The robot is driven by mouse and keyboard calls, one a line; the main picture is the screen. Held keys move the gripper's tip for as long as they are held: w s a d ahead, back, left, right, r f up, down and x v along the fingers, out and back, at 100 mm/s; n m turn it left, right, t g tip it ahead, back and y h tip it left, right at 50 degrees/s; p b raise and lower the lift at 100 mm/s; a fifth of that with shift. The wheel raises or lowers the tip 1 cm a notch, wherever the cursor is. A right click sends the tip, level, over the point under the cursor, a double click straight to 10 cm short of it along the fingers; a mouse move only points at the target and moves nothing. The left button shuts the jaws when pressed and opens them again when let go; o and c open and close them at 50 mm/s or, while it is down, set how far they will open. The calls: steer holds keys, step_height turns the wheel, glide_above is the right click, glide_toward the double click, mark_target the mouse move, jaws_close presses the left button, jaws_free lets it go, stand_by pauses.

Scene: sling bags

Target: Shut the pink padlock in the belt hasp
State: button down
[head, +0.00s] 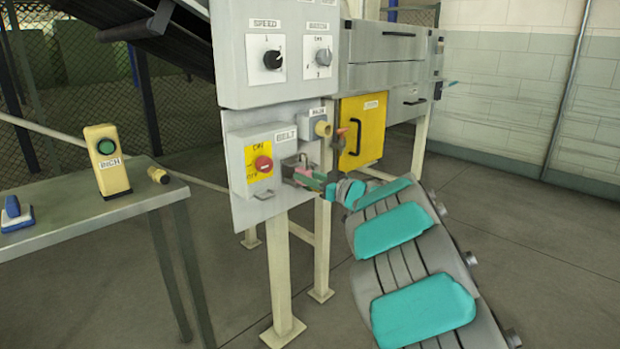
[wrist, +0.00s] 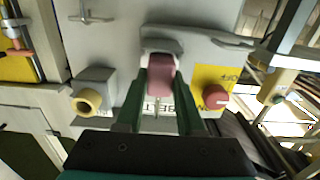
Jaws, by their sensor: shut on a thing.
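The pink padlock (wrist: 161,70) sits between the green fingers of my gripper (wrist: 160,78), which is shut on it. In the head view my gripper (head: 318,181) is at the belt isolator box (head: 240,168), and only a small bit of the pink padlock (head: 304,172) shows. A grey metal hasp piece (wrist: 205,42) lies right by the padlock in the wrist view. A pale curved edge borders the padlock's far end. I cannot tell whether the shackle is through the hasp or closed. The red rotary switch (head: 263,163) is on a yellow plate beside it.
A smaller box with a beige knob (head: 322,128) is close to my gripper, and a yellow door (head: 362,133) is to its right. A table (head: 60,222) at left holds a yellow INCH box (head: 107,160) and a blue item (head: 15,214). Open floor lies in front.

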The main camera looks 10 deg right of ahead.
steer(key=shift+w+a, duration=0.35)
steer(key=shift+w, duration=0.15)
steer(key=shift+w+a, duration=0.4)
steer(key=shift+w, duration=0.15)
steer(key=shift+f, duration=0.1)
stand_by(0.4)
jaws_free()
stand_by(0.7)
steer(key=shift+s, duration=0.1)
steer(key=v, duration=0.7)
stand_by(0.8)
